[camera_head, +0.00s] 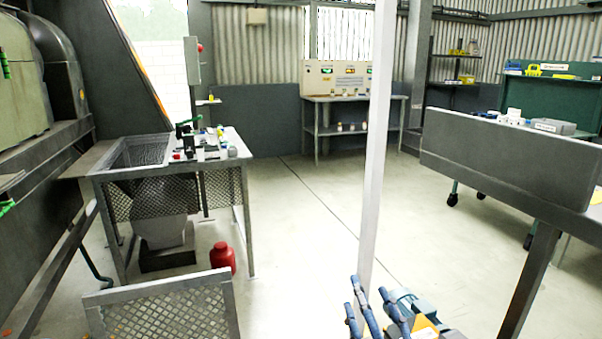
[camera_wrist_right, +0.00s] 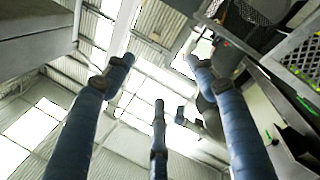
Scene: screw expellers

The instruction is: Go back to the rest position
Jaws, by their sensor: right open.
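My right gripper (camera_head: 374,300) shows at the bottom of the head view, right of the middle, with its blue fingers pointing up. In the right wrist view the fingers of my right gripper (camera_wrist_right: 160,88) are spread apart with nothing between them, so it is open and empty. Beyond them are the roof and bright skylights. My left gripper is not in either view.
A pale post (camera_head: 375,150) stands just behind my right gripper. A mesh-sided table (camera_head: 175,170) with small items is at left; a red jug (camera_head: 222,259) is on the floor by it. A dark-panelled bench (camera_head: 510,165) is at right. The middle floor (camera_head: 300,240) is clear.

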